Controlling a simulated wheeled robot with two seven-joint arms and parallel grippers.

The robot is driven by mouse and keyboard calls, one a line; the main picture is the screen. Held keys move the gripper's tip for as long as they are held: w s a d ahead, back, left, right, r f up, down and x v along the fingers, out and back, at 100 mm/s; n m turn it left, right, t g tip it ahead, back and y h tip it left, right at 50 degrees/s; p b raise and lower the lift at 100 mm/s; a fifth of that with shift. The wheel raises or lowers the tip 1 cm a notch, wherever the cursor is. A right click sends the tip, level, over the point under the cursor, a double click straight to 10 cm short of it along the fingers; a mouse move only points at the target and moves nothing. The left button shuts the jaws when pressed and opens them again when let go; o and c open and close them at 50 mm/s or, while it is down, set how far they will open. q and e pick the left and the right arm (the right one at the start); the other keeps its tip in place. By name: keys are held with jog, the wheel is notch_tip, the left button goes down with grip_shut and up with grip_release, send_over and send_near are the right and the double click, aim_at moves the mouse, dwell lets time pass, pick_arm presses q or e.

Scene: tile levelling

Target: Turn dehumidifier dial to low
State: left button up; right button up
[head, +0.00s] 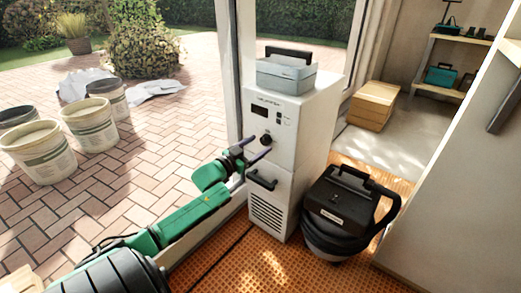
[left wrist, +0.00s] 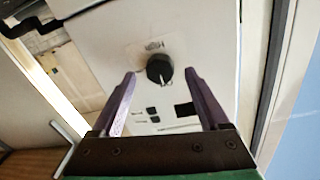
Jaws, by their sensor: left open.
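The dehumidifier (head: 287,118) is a tall white cabinet with a small dark display, buttons, a black handle and a lower grille. Its dial (head: 266,139) is a black round knob on the front. In the left wrist view the dial (left wrist: 160,68) has a pale pointer line, and the panel appears upside down. A marking beside it is too blurred to read fully. My left gripper (head: 257,149) is open, its two purple fingers pointing at the panel. In the left wrist view the fingers stand either side of the dial, apart from it. My right gripper is not in view.
A grey case (head: 286,75) sits on top of the dehumidifier. A black bucket-like vacuum (head: 345,212) stands to its right on the orange mat. A black front handle (head: 261,180) juts out below the dial. Buckets (head: 90,125) stand outside on the brick paving.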

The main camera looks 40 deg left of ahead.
pick_arm(q)
jog(key=shift+w, duration=0.9)
jog(key=shift+c, duration=0.3)
grip_shut()
